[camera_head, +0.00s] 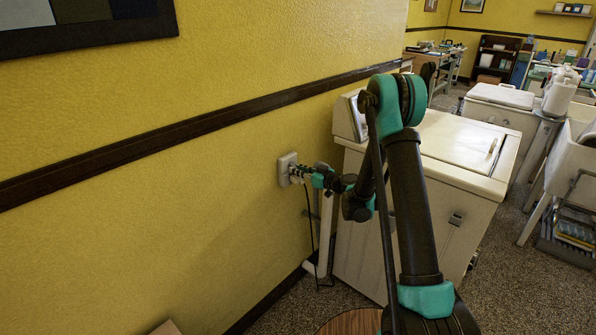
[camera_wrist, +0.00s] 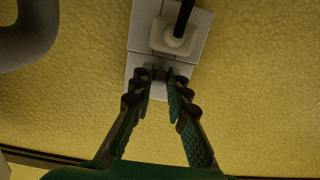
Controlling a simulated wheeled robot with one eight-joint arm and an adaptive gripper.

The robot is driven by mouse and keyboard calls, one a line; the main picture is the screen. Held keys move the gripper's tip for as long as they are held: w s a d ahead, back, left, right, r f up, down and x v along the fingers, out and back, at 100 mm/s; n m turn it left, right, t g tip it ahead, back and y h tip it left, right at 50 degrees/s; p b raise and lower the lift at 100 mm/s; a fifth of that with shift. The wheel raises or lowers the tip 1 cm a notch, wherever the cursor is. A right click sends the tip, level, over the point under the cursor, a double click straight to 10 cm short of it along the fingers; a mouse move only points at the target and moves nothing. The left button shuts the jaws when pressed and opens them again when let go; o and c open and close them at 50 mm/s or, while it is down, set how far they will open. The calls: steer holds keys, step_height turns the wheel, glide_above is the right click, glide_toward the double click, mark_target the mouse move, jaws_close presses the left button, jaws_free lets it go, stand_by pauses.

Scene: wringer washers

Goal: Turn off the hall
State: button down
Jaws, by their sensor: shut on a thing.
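A white wall plate (camera_head: 285,163) is fixed to the yellow wall, left of the white washer. It also shows in the wrist view (camera_wrist: 143,35). In the wrist view a white plug (camera_wrist: 174,38) with a black cord sits in the upper part of the plate. My gripper (camera_head: 299,172) is right at the plate. In the wrist view its two fingers (camera_wrist: 164,73) reach the lower part, just below the plug. They are closed around a small dark grey part (camera_wrist: 160,74) on the plate, mostly hidden between the fingertips; whether it is a switch, I cannot tell.
A white washer (camera_head: 440,160) stands close to the right of the plate, beside my arm. A black cord (camera_head: 313,235) hangs down the wall from the plate. A dark rail (camera_head: 150,140) runs along the wall. More washers stand behind on the right.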

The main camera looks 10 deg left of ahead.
steer(key=c, duration=1.5)
jaws_free()
steer(key=shift+v, duration=3.75)
steer(key=shift+f, duration=0.1)
steer(key=s+d+m+g+h, duration=0.2)
steer(key=s+d, duration=0.5)
steer(key=s, duration=0.5)
steer(key=s+d+f+m+g+h, duration=0.1)
steer(key=s+d+m+h, duration=0.4)
steer(key=s, duration=0.7)
steer(key=s+d+f+m+g+h, duration=0.1)
steer(key=s+d+m+g+h, duration=0.1)
steer(key=s+d+h, duration=0.4)
steer(key=shift+s+d+m+g, duration=0.15)
steer(key=shift+s+d+m, duration=0.3)
steer(key=shift+s+d, duration=0.9)
steer(key=shift+s+d+m+g, duration=0.15)
steer(key=shift+s+d+m, duration=0.3)
steer(key=shift+s+d, duration=0.95)
